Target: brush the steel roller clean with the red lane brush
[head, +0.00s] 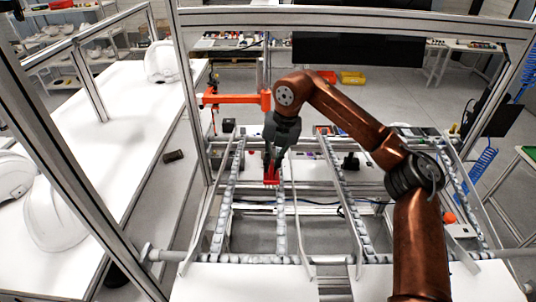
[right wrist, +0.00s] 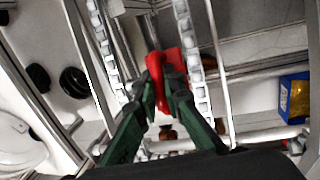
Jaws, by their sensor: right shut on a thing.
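My right gripper (head: 271,160) points down over the left part of the roller-lane frame, its arm coming in from the right. It is shut on the red lane brush (head: 271,176), which sticks out below the fingertips. In the right wrist view the red brush (right wrist: 158,68) sits between the green-and-black fingers of the gripper (right wrist: 165,95), above the lanes. Whether the brush touches a lane I cannot tell. Pale rollers line the lanes (head: 280,232); I cannot tell which one is the steel roller. My left gripper is not in view.
Metal frame posts (head: 187,90) and a top beam surround the lanes. A white table (head: 120,150) with white helmet shells (head: 52,215) stands at the left. An orange bracket (head: 235,98) juts in behind the gripper. A blue bin (right wrist: 294,98) shows in the wrist view.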

